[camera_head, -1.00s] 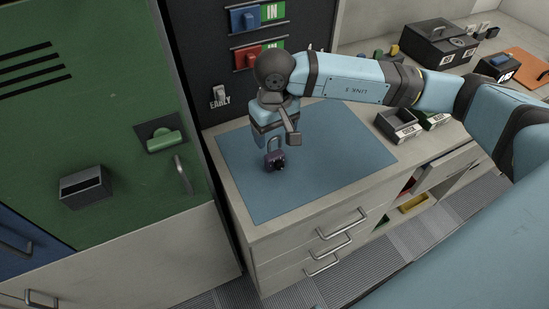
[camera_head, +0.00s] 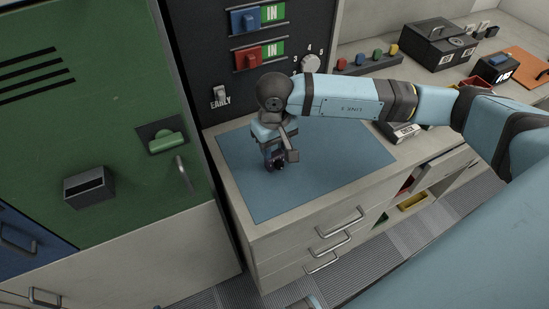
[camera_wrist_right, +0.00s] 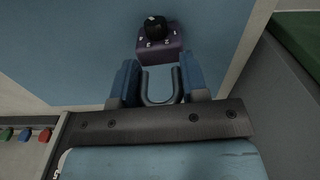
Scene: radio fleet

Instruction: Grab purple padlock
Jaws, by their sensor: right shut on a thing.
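The purple padlock (camera_head: 278,168) is on the blue mat (camera_head: 330,165) on the counter, and its shackle is up toward my right gripper. In the right wrist view, the padlock's dark purple body (camera_wrist_right: 158,46) carries a black knob and small white marks. My right gripper (camera_head: 273,154) points down over the padlock. In the wrist view, its blue fingers (camera_wrist_right: 159,84) are on either side of the grey U-shaped shackle, shut on it. My fingers and wrist hide most of the shackle in the head view. My left gripper is not in view.
A green locker door (camera_head: 95,120) with handles stands at the left. A dark panel (camera_head: 215,50) with blue and red switches rises behind the mat. Boxes, including a black case (camera_head: 437,42), stand at the back right. Drawers with handles (camera_head: 341,223) are below the counter. The mat's right part is clear.

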